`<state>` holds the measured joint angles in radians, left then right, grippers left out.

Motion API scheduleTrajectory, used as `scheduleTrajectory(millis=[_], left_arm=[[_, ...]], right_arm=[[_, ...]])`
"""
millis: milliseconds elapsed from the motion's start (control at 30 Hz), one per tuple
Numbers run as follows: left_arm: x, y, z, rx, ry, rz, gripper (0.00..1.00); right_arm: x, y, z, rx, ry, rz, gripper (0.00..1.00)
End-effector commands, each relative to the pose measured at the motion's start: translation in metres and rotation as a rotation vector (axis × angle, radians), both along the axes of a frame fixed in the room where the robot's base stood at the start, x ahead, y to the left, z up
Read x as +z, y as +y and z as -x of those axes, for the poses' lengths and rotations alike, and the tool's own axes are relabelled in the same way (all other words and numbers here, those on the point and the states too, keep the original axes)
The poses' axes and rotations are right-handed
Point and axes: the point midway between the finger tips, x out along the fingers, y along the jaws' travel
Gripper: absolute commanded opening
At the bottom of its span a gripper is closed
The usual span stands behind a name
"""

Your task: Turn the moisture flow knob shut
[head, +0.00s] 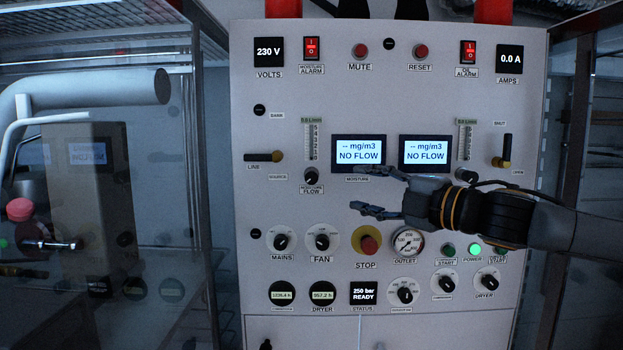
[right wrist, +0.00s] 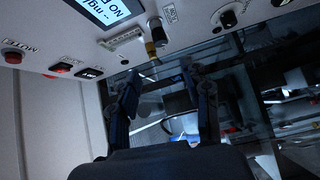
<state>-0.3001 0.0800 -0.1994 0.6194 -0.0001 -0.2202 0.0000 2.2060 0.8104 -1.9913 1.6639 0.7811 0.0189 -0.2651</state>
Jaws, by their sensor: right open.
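The moisture flow knob (head: 312,175) is a small black knob on the left part of the panel, under a clear flow gauge (head: 312,140) and above its label. In the right wrist view the knob (right wrist: 157,30) juts from the panel beyond my fingers. My right gripper (head: 360,188) comes in from the right, in front of the panel. Its two fingers are apart and empty, pointing left, with the tips to the right of the knob and apart from it. In the right wrist view the fingers (right wrist: 165,85) frame open space. My left gripper is out of view.
The line valve lever (head: 264,156) sticks out left of the knob. The moisture display (head: 358,149) reads NO FLOW, behind the upper finger. The mains knob (head: 282,241), fan knob (head: 322,241) and red stop button (head: 369,243) lie below. A glass-sided cabinet (head: 205,200) stands at the left.

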Motion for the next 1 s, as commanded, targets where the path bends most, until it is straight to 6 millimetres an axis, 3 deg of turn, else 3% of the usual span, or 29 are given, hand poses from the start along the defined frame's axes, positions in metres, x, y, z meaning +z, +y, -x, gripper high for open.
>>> scheduleTrajectory(millis=[167, 600, 1000], left_arm=[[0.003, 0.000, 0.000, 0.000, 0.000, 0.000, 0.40], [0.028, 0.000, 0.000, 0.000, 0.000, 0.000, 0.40], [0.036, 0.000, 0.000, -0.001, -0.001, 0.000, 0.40]], right_arm=[[0.000, 0.015, -0.013, 0.002, 0.003, 0.001, 0.48], [0.005, 0.079, -0.077, 0.002, 0.002, 0.001, 0.48], [0.004, 0.098, -0.096, 0.001, 0.001, 0.000, 0.48]])
